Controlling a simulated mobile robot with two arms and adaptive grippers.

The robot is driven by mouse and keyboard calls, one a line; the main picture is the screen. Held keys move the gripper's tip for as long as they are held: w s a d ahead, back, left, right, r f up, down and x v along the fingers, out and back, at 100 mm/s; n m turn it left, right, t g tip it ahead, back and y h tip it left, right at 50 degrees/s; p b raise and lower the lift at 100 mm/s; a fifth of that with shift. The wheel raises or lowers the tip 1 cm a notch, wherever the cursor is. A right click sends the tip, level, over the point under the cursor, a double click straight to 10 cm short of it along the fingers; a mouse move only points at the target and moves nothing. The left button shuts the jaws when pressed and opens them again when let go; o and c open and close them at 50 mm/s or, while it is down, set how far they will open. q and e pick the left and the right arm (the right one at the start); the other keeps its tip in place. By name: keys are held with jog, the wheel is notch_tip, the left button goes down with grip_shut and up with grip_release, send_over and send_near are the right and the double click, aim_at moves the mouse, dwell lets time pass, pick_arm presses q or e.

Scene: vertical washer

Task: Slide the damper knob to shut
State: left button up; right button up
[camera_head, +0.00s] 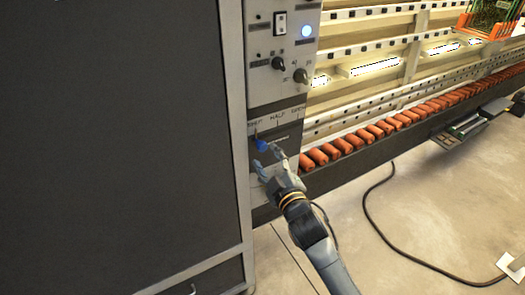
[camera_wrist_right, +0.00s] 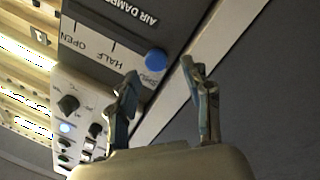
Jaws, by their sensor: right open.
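The blue damper knob (camera_head: 261,145) sits at the left end of its slot on the dark damper panel (camera_head: 291,127), under the SHUT mark. In the right wrist view the round blue knob (camera_wrist_right: 155,61) shows beside the SHUT label, with HALF and OPEN farther left. My right gripper (camera_head: 266,157) is open, just below the knob in the head view. In the right wrist view its two fingers (camera_wrist_right: 159,70) stand apart, with the knob seen between their tips. I cannot tell whether either finger touches it. My left gripper is not in view.
Above the damper panel is a grey control panel with black rotary knobs (camera_head: 300,76), a switch (camera_head: 280,23) and a lit blue button (camera_head: 306,31). A large dark cabinet door (camera_head: 125,140) fills the left. A row of orange-brown blocks (camera_head: 385,127) runs right. A black cable (camera_head: 380,215) lies on the floor.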

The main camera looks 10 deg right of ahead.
jog(key=shift+v, duration=1.5)
jog(key=s+d+f+m+g+h, duration=0.1)
jog(key=s+f+g, duration=0.1)
jog(key=f, duration=1)
jog(key=s+d+f+m+g+h, duration=0.1)
jog(key=d+f+m+g, duration=0.15)
jog(key=f, duration=1.05)
jog(key=s+d+f+g+b, duration=0.1)
jog(key=s+f+g, duration=0.1)
jog(key=s+f, duration=0.45)
jog(key=s+d+f+g+b, duration=0.1)
jog(key=s+f+g, duration=0.15)
jog(key=f, duration=0.75)
jog(key=s+d+f+m+g, duration=0.1)
jog(key=s+d+f+g, duration=0.1)
jog(key=s+f, duration=0.5)
jog(key=s+d+f+m+g+h, duration=0.1)
jog(key=s+f, duration=0.5)
jog(key=s, duration=1.1)
jog(key=s+d+f+m+g, duration=0.3)
jog(key=s+f, duration=0.4)
jog(key=s, duration=0.6)
jog(key=shift+d+f+g+h+b, duration=0.4)
jog(key=shift+d+g, duration=0.1)
jog(key=shift+g, duration=0.3)
jog(key=shift+m, duration=0.25)
